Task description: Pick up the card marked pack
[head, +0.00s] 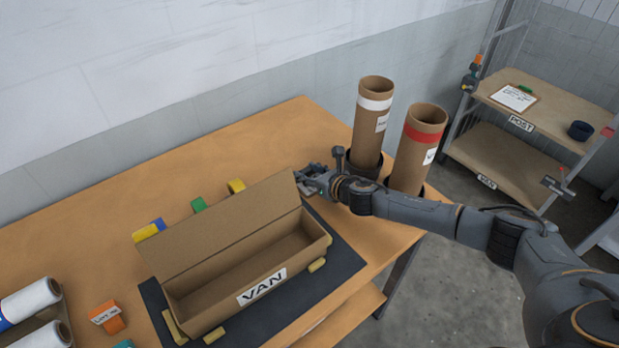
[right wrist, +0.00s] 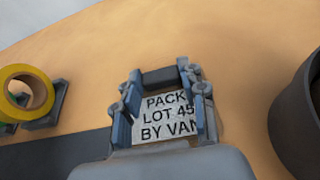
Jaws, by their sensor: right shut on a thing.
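The white card (right wrist: 165,118) shows in the right wrist view, with black print reading PACK, LOT 45, BY VAN. My right gripper (right wrist: 158,85) has its fingers on either side of the card and is shut on it. In the head view my right gripper (head: 304,180) is low over the table, beside the right end of the raised flap of the VAN box. I cannot make out the card in the head view. Whether the card touches the table is unclear. My left gripper is not in view.
The open cardboard box (head: 242,268) marked VAN stands on a dark mat (head: 347,262). Two cardboard tubes, one with a white band (head: 369,135) and one with a red band (head: 412,165), stand close behind my right forearm.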

